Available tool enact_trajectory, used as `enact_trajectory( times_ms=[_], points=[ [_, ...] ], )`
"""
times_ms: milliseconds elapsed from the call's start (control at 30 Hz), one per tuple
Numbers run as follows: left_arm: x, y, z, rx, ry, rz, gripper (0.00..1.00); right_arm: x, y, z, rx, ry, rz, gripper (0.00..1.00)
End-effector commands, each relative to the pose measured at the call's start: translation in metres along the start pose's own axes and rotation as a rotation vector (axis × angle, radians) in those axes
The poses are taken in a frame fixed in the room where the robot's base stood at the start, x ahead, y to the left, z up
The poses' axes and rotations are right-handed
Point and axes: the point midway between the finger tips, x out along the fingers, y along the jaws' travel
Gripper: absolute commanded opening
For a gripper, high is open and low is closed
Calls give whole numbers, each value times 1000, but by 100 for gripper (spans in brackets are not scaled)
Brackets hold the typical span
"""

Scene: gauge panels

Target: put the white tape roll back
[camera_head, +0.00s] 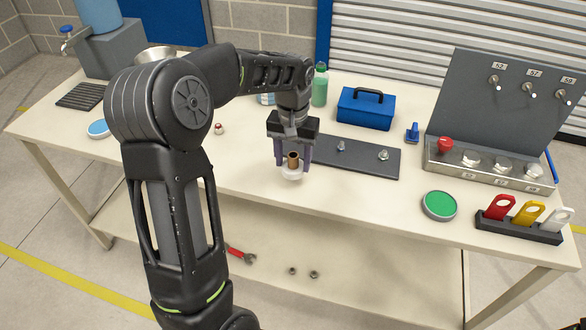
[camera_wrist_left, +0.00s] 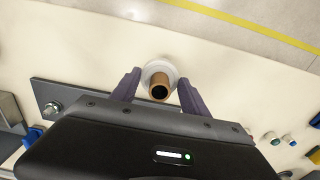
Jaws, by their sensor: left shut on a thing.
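The white tape roll (camera_head: 292,175) is at the front middle of the bench, with a brown tube-like core (camera_head: 293,160) showing above its white part. In the left wrist view the white roll (camera_wrist_left: 159,70) lies between my fingertips, and the dark hollow of the core faces the camera. My left gripper (camera_head: 292,163) points down and is shut on the roll, with one purple finger on each side. I cannot tell whether the roll touches the bench top.
A dark plate (camera_head: 355,158) with two metal fittings lies right of the gripper. Behind it are a blue toolbox (camera_head: 366,108) and a green bottle (camera_head: 320,86). A green-topped round tin (camera_head: 439,205) and a grey panel (camera_head: 500,100) stand at right. The bench front between is clear.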

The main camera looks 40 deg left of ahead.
Motion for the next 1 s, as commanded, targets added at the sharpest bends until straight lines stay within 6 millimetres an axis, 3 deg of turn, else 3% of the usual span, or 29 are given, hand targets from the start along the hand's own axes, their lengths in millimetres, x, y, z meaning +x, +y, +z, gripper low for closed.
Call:
enact_trajectory(
  times_ms=[367,767,800,1000],
  points=[
    [36,0,1,1,-2,0,14,-5,-2,1,1,-1,1,0],
    [42,0,0,1,0,0,14,-1,0,0,1,-1,1,0],
    [40,0,0,1,0,1,56,-2,-1,0,1,-1,1,0],
    [40,0,0,1,0,0,73,-2,-1,0,0,-1,1,0]
  ],
)
